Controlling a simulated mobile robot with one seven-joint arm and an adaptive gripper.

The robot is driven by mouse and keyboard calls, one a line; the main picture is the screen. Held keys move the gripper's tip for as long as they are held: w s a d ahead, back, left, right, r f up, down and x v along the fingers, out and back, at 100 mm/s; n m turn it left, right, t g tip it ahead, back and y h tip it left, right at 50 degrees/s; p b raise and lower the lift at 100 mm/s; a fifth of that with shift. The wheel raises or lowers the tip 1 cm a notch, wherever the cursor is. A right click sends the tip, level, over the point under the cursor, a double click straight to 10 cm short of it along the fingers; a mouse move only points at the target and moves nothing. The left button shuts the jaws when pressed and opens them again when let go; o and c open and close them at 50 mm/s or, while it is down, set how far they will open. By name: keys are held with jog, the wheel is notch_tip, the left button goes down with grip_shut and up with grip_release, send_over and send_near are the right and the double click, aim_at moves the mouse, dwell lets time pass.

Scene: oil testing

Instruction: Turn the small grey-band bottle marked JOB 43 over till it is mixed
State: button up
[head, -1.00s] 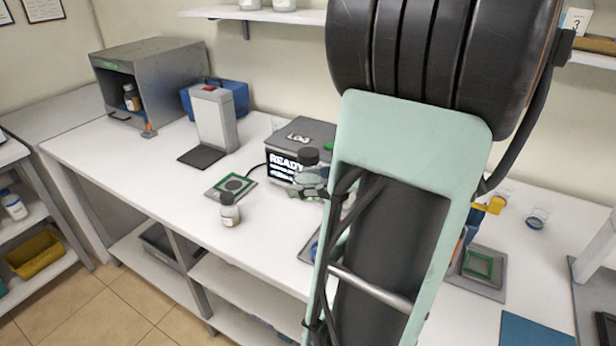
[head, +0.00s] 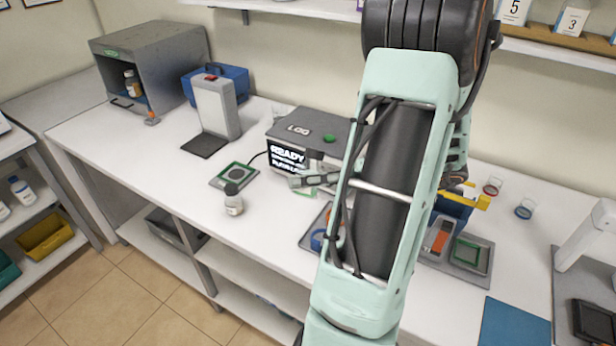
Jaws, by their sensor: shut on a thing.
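My gripper (head: 316,180) is in front of the LOG box, partly hidden by my arm. It is shut on a small dark-capped bottle (head: 315,157), of which only the upper part shows clearly. The bottle looks roughly upright, cap on top, above the bench. Its band and label cannot be read. Another small bottle (head: 234,201) with a dark cap and pale label stands upright on the bench, left of my gripper and apart from it. Its marking is too small to read.
The grey LOG box (head: 308,127) shows READY. A green-edged pad (head: 235,175) lies left of it. A white stand (head: 215,108) and an open grey cabinet (head: 160,62) with a brown bottle (head: 132,83) are further left. Trays and small cups are right of my arm.

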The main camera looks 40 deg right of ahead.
jog(key=m+y, duration=0.2)
jog(key=m, duration=0.1)
jog(key=shift+m+y, duration=0.5)
jog(key=shift+m, duration=0.5)
jog(key=m+y, duration=0.1)
jog(key=m, duration=0.1)
jog(key=shift+m, duration=0.4)
jog(key=m+t+y, duration=0.1)
jog(key=m, duration=0.2)
jog(key=shift+t, duration=0.3)
jog(key=shift+m, duration=0.3)
